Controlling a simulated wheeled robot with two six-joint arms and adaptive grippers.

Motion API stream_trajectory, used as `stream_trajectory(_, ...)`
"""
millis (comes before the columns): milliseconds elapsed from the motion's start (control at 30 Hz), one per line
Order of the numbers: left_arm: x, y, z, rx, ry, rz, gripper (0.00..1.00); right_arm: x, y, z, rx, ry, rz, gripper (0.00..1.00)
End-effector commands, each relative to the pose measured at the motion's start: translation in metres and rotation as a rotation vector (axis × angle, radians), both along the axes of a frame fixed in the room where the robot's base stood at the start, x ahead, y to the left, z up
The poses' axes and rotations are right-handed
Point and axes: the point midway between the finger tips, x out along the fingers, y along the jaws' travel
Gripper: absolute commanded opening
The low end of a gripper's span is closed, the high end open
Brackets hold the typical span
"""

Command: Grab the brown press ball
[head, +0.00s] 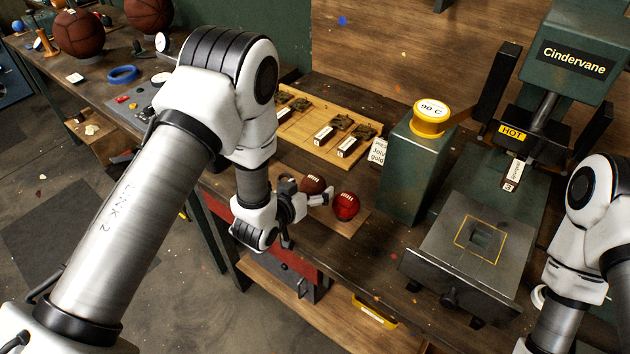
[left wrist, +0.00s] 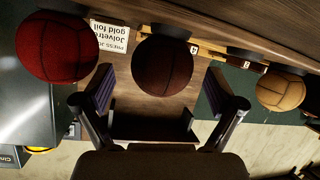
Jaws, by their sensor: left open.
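The brown press ball (head: 313,184) sits on a small wooden board (head: 348,222) on the bench, partly hidden by my left gripper (head: 312,198). In the left wrist view the dark brown ball (left wrist: 164,64) is centred ahead of the fingers, which are spread wide and empty. A red ball (head: 346,205) sits close by on the right in the head view; it also shows in the left wrist view (left wrist: 56,47). A tan ball (left wrist: 280,91) shows at the right of the left wrist view. My right gripper is out of the picture.
A green box with a yellow-capped "90 C" top (head: 417,165) stands right of the balls. A press marked "HOT" (head: 472,235) is beyond it. A light wooden tray (head: 310,150) with labelled pieces lies behind. The bench's front edge is close below the gripper.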

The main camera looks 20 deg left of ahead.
Motion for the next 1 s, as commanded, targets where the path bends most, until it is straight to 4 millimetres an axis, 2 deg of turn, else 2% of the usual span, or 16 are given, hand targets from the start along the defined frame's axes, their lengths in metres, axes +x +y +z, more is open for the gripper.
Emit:
stream_trajectory(233,0.005,-0.001,-0.004,0.001,0.002,0.001,0.94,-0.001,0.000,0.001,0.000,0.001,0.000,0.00)
stream_trajectory(267,0.005,-0.001,-0.004,0.001,0.002,0.001,0.91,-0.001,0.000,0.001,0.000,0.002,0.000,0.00)
stream_trajectory(300,0.005,-0.001,-0.004,0.001,0.002,0.001,0.77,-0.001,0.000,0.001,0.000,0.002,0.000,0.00)
stream_trajectory(433,0.005,-0.001,-0.004,0.001,0.002,0.001,0.31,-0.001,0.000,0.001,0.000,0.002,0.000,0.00)
stream_trajectory(467,0.005,-0.001,-0.004,0.001,0.002,0.001,0.28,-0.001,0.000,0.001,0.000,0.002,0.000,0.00)
stream_trajectory(800,0.005,-0.001,-0.002,0.001,0.002,0.001,0.28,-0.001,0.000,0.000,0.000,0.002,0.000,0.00)
stream_trajectory(1000,0.006,-0.001,0.021,0.002,-0.001,0.000,0.28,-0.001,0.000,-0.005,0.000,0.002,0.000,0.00)
